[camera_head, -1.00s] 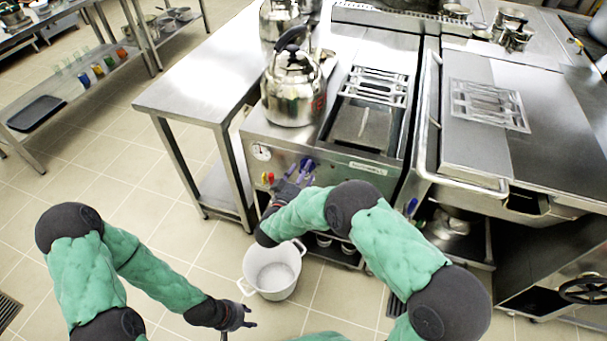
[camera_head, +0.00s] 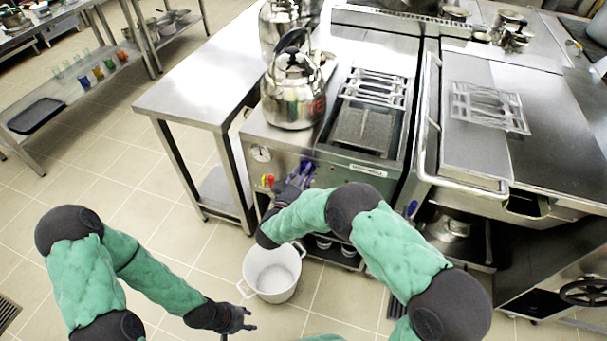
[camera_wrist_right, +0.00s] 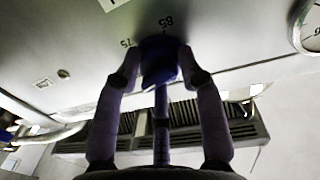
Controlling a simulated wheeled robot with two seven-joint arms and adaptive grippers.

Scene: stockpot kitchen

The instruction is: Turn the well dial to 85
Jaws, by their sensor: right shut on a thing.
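The well dial is a dark blue knob (camera_wrist_right: 158,58) on the steel front panel in the right wrist view. Printed marks "75" and "85" stand beside and above it, the 85 almost straight above the knob. A pointer line on the knob is too dark to read. My right gripper (camera_wrist_right: 158,66) is shut on the knob, one finger on each side. In the head view my right gripper (camera_head: 301,176) is at the panel below the kettle, mostly covering the dial. My left gripper (camera_head: 248,319) is open and empty, low over the floor.
A steel kettle (camera_head: 293,92) stands on the counter above the panel. A white pot (camera_head: 272,272) is below, near my right forearm.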

